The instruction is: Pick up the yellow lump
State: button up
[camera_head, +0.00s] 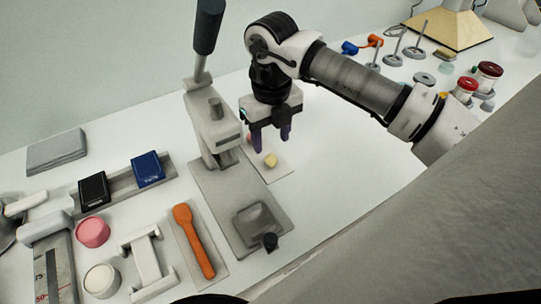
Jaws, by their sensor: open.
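The fingertips appear just behind or above the lump. I cannot tell whether they are level with it. Nothing is seen between the fingers. A small pink thing (250,138) shows partly beside the left finger, mostly hidden.
The grey lever press (213,125) stands close left of my gripper, its base reaching forward. An orange spoon (194,241), pink and cream pots, and black and blue boxes (147,169) lie left. Red-lidded jars (487,77) stand at the back right. The table right of the plate is clear.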

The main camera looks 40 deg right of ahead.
aim_at(271, 156)
jog(key=shift+f+p, duration=1.15)
jog(key=shift+f, duration=1.95)
jog(key=c, duration=0.7)
jog(key=shift+r, duration=0.1)
